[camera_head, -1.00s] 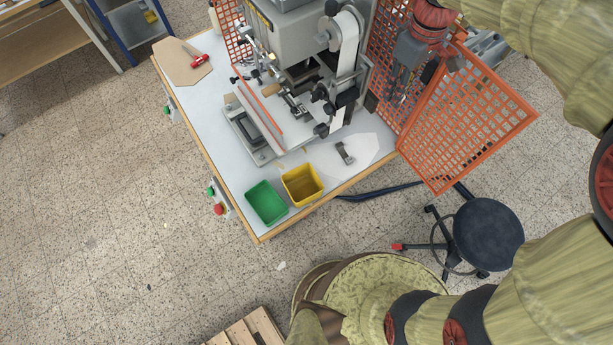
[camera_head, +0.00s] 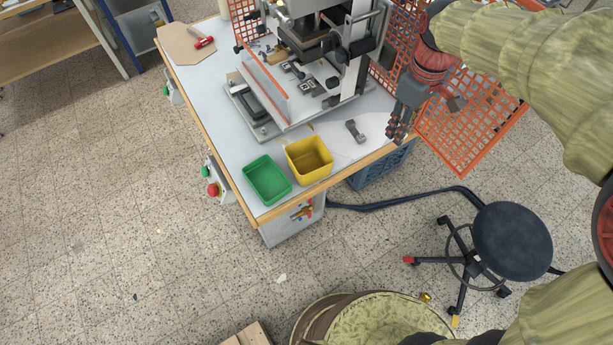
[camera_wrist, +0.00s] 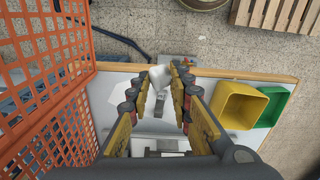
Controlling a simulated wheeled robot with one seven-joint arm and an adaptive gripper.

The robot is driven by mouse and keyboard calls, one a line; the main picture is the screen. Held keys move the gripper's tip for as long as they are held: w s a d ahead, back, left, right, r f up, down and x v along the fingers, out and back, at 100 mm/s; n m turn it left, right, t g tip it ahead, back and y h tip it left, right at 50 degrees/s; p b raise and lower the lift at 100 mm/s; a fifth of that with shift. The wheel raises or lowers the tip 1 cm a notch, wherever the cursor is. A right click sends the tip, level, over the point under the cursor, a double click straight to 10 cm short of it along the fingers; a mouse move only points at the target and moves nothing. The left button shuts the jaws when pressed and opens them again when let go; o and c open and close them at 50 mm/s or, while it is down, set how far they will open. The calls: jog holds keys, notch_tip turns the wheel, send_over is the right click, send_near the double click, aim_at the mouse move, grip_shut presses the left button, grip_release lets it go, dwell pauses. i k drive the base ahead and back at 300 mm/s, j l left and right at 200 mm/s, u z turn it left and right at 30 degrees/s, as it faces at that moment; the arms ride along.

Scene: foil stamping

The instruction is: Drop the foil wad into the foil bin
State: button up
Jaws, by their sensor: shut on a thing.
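My gripper (camera_head: 398,127) is over the right front part of the worktable, beside the orange mesh guard. In the wrist view its fingers (camera_wrist: 161,82) are closed on a small crumpled silvery-white foil wad (camera_wrist: 160,74) at the tips. The wad cannot be made out in the head view. A yellow bin (camera_head: 310,160) and a green bin (camera_head: 267,180) stand side by side at the table's front left corner. In the wrist view the yellow bin (camera_wrist: 238,104) is right of my gripper, with the green bin (camera_wrist: 275,106) beyond it. No label shows which is the foil bin.
The stamping press (camera_head: 320,50) stands behind the bins. The orange mesh guard (camera_head: 470,125) stands close to my gripper on the right. A grey metal part (camera_head: 355,131) lies between the yellow bin and my gripper. A black stool (camera_head: 512,242) is on the floor at right.

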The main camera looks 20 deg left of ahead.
aim_at(315, 178)
jog(key=i+j+u, duration=0.1)
jog(key=u, duration=1)
